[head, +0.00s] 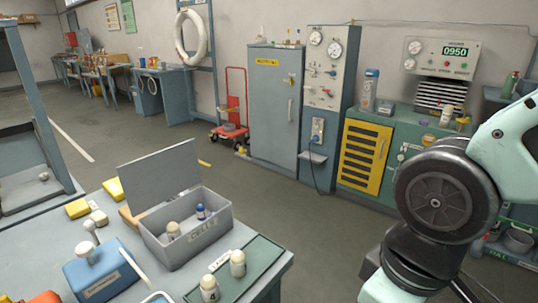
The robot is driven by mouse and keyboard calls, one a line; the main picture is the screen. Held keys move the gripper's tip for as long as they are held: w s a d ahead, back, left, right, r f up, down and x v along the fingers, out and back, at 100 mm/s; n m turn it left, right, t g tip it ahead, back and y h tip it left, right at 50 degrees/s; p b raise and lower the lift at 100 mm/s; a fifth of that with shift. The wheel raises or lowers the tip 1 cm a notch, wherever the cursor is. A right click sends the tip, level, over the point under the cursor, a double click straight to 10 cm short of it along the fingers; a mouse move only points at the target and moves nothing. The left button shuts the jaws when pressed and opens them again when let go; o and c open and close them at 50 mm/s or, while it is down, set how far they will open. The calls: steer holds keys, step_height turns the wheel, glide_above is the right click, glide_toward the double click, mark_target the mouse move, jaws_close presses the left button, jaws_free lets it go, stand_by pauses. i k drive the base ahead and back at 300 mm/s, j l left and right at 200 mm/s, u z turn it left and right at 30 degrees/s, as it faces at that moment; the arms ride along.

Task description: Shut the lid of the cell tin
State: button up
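The cell tin (187,240) is a grey box with a "CELLS" label on its front, standing on the table at the lower left of the head view. Its lid (158,178) stands open, raised at the tin's back edge. Inside are a cream cell (173,230) and a smaller blue and white one (200,211). The tin's near left corner is close to a thin pale bar. My arm fills the right side of the view, well away from the tin. My gripper is outside the frame.
A green tray (262,252) with two cream cells (237,263) lies right of the tin, near the table edge. A blue box with a white knob (100,270) stands to the left. Yellow blocks (78,208) lie behind. Open floor separates the table from the cabinets.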

mark_target(147, 182)
steer(key=i+l+z, duration=0.15)
steer(key=z, duration=0.35)
steer(key=i+l+z, duration=0.15)
steer(key=z, duration=0.35)
steer(key=i+z, duration=0.2)
steer(key=z, duration=0.25)
steer(key=i+u, duration=0.25)
steer(key=i, duration=0.3)
steer(key=i+l+u, duration=0.2)
steer(key=i, duration=0.3)
steer(key=i+l+u, duration=0.25)
steer(key=i, duration=0.3)
steer(key=i+j+u, duration=0.2)
steer(key=u, duration=0.2)
steer(key=i+u, duration=0.65)
steer(key=u, duration=0.2)
steer(key=i+u, duration=0.3)
steer(key=u, duration=0.15)
steer(key=i+j+u, duration=0.1)
steer(key=i+u, duration=0.25)
steer(key=i, duration=0.45)
steer(key=i+l+u, duration=0.1)
steer(key=i+u, duration=0.2)
steer(key=i, duration=0.55)
steer(key=i+u, duration=0.1)
steer(key=i, duration=0.7)
steer(key=i+l+u, duration=0.1)
steer(key=i, duration=0.7)
steer(key=i+l+u, duration=0.1)
steer(key=u, duration=3.8)
